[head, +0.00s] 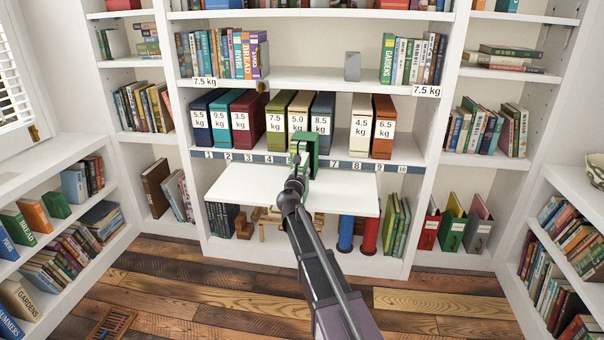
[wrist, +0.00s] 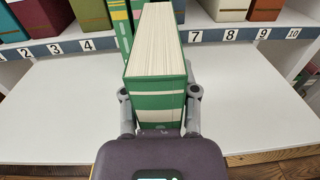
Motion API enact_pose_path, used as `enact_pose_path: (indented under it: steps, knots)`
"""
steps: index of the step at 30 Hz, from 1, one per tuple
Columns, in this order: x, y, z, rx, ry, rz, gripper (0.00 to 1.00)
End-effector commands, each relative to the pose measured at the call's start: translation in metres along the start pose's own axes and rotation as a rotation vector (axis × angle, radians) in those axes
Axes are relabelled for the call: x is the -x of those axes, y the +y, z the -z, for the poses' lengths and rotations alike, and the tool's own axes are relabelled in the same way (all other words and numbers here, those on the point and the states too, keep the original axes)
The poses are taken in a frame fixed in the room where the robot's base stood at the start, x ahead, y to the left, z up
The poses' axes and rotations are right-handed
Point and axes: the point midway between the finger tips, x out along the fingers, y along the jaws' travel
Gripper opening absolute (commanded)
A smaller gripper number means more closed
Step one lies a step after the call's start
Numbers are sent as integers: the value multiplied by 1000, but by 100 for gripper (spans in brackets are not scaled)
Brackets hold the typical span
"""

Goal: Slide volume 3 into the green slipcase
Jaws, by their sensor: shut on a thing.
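My gripper (wrist: 160,112) is shut on a green book (wrist: 155,88), its two fingers on either side. The book stands upright over the white pull-out board, with its cream page block (wrist: 158,35) toward the camera and a pale band low on its green cover. I cannot read a volume number on it. It also shows in the head view (head: 312,148) at the end of my arm. A green piece with pale bands (wrist: 120,22) stands just behind it to the left, partly hidden; I cannot tell whether it is a book or the slipcase.
The white board (head: 240,187) is otherwise clear. Behind it runs a numbered strip (head: 350,165) below a row of weight-labelled boxes (head: 360,125). A red holder (head: 430,230), a green holder (head: 453,231) and a grey holder (head: 479,233) stand low at the right.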

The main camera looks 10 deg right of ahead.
Motion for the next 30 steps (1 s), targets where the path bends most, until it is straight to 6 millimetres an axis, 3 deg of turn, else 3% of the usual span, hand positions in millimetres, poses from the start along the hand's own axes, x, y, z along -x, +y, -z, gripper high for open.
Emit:
enact_pose_path:
  steps: [18,30]
  knots:
    - [-41,-1,0,0,0,1,0]
    - [-53,-2,0,0,0,3,0]
